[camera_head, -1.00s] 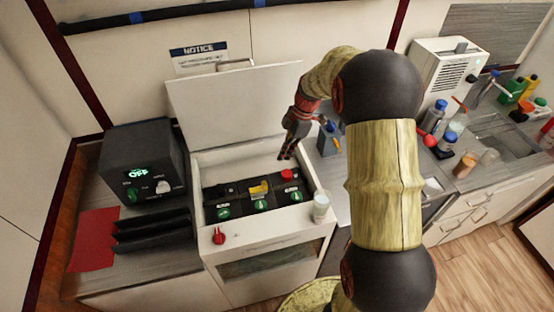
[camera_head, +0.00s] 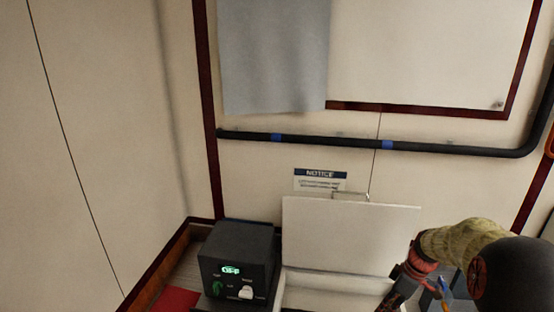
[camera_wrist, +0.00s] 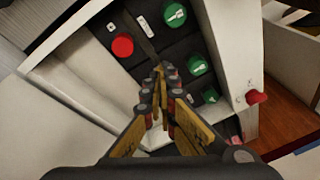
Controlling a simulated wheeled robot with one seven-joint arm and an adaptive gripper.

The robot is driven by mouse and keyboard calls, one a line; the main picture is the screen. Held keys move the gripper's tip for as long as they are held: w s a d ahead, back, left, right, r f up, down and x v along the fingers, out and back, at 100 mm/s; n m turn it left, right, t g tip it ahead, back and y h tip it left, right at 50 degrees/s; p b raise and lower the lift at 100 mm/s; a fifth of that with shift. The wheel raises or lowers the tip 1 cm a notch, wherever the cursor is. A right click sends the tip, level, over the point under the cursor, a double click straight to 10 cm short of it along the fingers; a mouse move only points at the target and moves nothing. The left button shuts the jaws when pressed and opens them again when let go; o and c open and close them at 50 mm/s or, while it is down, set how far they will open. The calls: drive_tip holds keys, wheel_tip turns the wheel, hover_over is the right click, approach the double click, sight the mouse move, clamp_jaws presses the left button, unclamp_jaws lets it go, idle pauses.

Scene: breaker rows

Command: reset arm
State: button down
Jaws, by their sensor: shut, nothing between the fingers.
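My gripper (camera_wrist: 160,74) is shut and empty, its fingertips together over the dark breaker panel (camera_wrist: 150,48) inside the white box (camera_wrist: 222,40). I cannot tell whether the tips touch the panel. The panel has a round red button (camera_wrist: 122,45) to the left of the fingers and several green knobs, one of them (camera_wrist: 174,14) at the top. The fingers hide part of the panel. In the head view the box's white lid (camera_head: 350,235) stands open, and my arm (camera_head: 465,245) reaches in from the lower right. The lower picture edge cuts off the box interior.
A black power unit (camera_head: 238,262) with a lit OFF display stands left of the box. A notice sign (camera_head: 320,179) and a dark pipe (camera_head: 330,141) are on the wall behind. A red knob (camera_wrist: 256,97) sticks out from the box's outer face.

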drive_tip(key=s+a+r+m+t+h, duration=0.1)
drive_tip(key=s+a+r+m, duration=0.2)
drive_tip(key=s+a+r, duration=0.2)
drive_tip(key=s+a+r+m+t+h+b, duration=0.1)
drive_tip(key=s+a+r+m+t, duration=0.1)
drive_tip(key=s+r, duration=0.5)
drive_tip(key=s+a+r+m+t+h+b, duration=0.1)
drive_tip(key=s+a+r+m, duration=0.4)
drive_tip(key=s, duration=0.8)
wheel_tip(320, 180, up, 2)
drive_tip(key=a+t, duration=0.1)
drive_tip(key=a, duration=0.1)
drive_tip(key=shift+a, duration=0.35)
drive_tip(key=shift+r, duration=0.1)
